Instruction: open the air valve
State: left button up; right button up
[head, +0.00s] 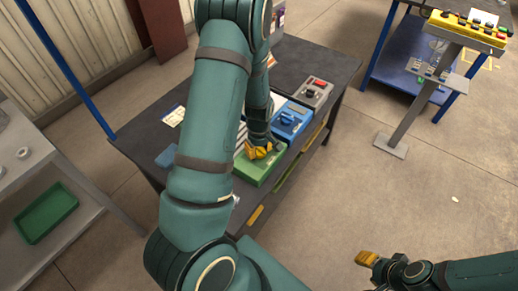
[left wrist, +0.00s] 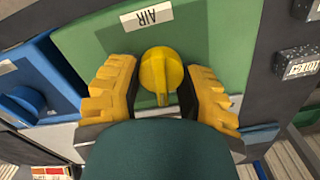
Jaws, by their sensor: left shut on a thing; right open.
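The air valve is a round yellow knob (left wrist: 161,72) with a raised bar, on a green panel (left wrist: 222,38) with a white AIR label (left wrist: 147,17). In the left wrist view the bar runs roughly up and down the picture. My left gripper (head: 262,151) is at the green box (head: 252,173) on the dark table. Its yellow fingers stand on either side of the knob, and it is shut on it; the exact contact is hard to see. In the head view the gripper hides the knob. My right gripper (head: 367,258) is empty and open above the floor.
A blue box (head: 291,119) and a grey box (head: 316,92) with a red control stand beside the green one on the table (head: 335,66). A pedestal with a yellow control box (head: 465,28) stands at right. A shelf with a green tray (head: 46,213) is at left.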

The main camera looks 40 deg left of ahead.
pick_arm(q)
jog(key=m, duration=0.4)
jog(key=shift+d, duration=0.1)
jog(key=m, duration=0.8)
jog(key=shift+d+f, duration=0.1)
jog(key=shift+d, duration=0.05)
jog(key=shift+m, duration=2.2)
jog(key=o, duration=1.2)
jog(key=shift+w, duration=0.1)
